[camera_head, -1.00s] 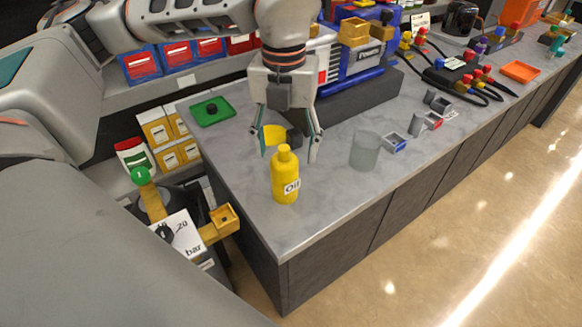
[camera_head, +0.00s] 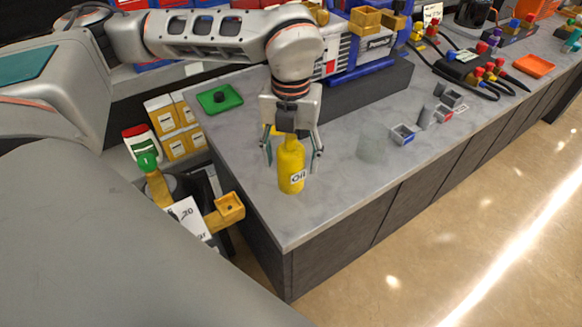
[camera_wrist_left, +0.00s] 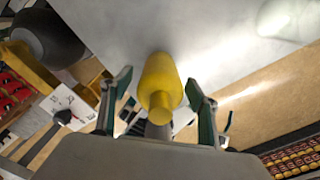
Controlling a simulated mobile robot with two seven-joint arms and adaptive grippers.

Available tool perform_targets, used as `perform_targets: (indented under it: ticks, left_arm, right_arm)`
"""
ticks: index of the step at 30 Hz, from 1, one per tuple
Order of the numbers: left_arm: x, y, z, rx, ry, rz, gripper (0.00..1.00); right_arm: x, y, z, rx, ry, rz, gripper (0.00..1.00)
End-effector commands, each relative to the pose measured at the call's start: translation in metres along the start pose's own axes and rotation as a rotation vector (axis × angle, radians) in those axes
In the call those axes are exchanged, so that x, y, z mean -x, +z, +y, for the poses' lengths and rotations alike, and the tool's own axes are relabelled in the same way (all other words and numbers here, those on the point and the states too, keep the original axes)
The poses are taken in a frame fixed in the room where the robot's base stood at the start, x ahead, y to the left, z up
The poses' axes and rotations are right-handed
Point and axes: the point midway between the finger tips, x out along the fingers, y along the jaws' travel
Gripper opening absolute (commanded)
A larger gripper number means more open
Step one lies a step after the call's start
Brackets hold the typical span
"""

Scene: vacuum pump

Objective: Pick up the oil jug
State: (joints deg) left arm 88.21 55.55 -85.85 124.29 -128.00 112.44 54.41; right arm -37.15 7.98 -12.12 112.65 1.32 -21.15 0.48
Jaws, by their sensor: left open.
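The yellow oil jug (camera_head: 291,168), labelled "Oil", stands upright on the grey counter near its front left corner. My left gripper (camera_head: 293,165) comes down over the jug from above, with one finger on each side of it. The gripper is open, and gaps show between the fingers and the jug. In the left wrist view the jug (camera_wrist_left: 160,82) is between the two open fingers (camera_wrist_left: 158,112), with its neck pointing toward the gripper's palm. My right gripper is not in view.
A clear beaker (camera_head: 374,143) stands right of the jug, with small grey and blue parts (camera_head: 403,134) beyond. A green tray (camera_head: 219,98) lies at the back left. The blue pump (camera_head: 366,58) is behind.

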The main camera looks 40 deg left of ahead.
Motion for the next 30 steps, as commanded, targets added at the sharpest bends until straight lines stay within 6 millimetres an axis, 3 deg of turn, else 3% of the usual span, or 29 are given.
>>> perform_targets:
  ticks: [1,6,8,20,26,30]
  left_arm:
    - [0.0,0.0,0.0,0.0,0.0,0.0,0.57]
    - [0.0,0.0,0.0,0.0,0.0,0.0,0.13]
    - [0.0,0.0,0.0,0.0,0.0,0.0,0.0]
    - [0.008,0.001,-0.001,-0.001,-0.003,-0.004,0.0]
    - [0.031,0.001,-0.001,-0.001,-0.005,-0.006,0.0]
    - [0.06,0.001,-0.001,0.0,-0.005,-0.007,0.0]
  right_arm:
    - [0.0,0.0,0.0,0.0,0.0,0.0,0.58]
    - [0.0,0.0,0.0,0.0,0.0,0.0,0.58]
    - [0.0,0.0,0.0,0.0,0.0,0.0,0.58]
    - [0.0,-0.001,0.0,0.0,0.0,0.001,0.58]
    - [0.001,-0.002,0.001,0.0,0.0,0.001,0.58]
    - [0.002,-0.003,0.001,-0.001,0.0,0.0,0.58]
